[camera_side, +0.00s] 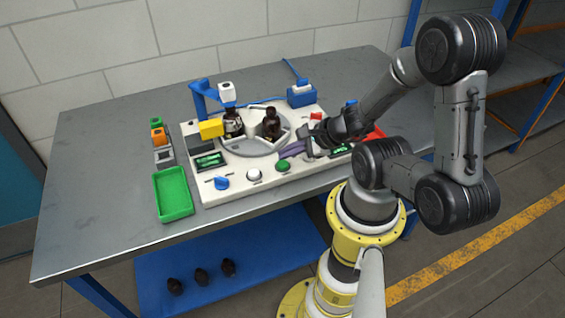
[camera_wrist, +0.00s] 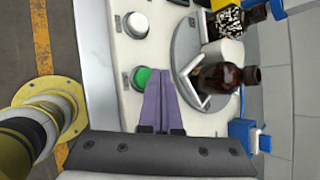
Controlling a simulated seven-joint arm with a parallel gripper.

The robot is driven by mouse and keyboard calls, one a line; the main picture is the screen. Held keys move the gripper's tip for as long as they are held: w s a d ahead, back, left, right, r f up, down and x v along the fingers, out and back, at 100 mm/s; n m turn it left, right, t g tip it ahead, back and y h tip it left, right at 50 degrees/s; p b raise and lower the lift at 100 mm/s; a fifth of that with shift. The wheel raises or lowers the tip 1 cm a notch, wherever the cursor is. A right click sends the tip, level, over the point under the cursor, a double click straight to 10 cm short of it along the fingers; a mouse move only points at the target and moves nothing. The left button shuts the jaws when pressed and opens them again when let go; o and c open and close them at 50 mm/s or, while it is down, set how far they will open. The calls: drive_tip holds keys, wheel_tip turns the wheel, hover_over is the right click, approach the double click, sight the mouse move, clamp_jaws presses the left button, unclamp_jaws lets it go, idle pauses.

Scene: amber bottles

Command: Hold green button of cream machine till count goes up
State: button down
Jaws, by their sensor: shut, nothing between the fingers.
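The cream machine (camera_side: 236,188) stands on the grey table, with a turntable and panel controls. Its green button (camera_side: 283,166) is on the front panel, right of a white button (camera_side: 254,175); the green button also shows in the wrist view (camera_wrist: 141,78). My gripper (camera_side: 284,154) has its purple fingers shut together and empty. Two small green displays, left (camera_side: 210,161) and right (camera_side: 340,150), are too small to read; my arm partly hides the right one.
Two amber bottles (camera_side: 233,124) (camera_side: 272,124) stand on the turntable (camera_side: 245,145). A blue knob (camera_side: 221,183) is at the panel's left. A green tray (camera_side: 173,194) lies left of the machine, and a red tray (camera_side: 376,133) is partly behind my arm. The table's left end is clear.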

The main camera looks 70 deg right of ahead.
sight(287, 164)
drive_tip(key=shift+f, duration=0.15)
drive_tip(key=shift+f, duration=0.25)
drive_tip(key=shift+f, duration=0.5)
idle(2.2)
drive_tip(key=shift+r, duration=0.1)
idle(2.0)
drive_tip(key=shift+r, duration=0.8)
drive_tip(key=shift+r, duration=2.5)
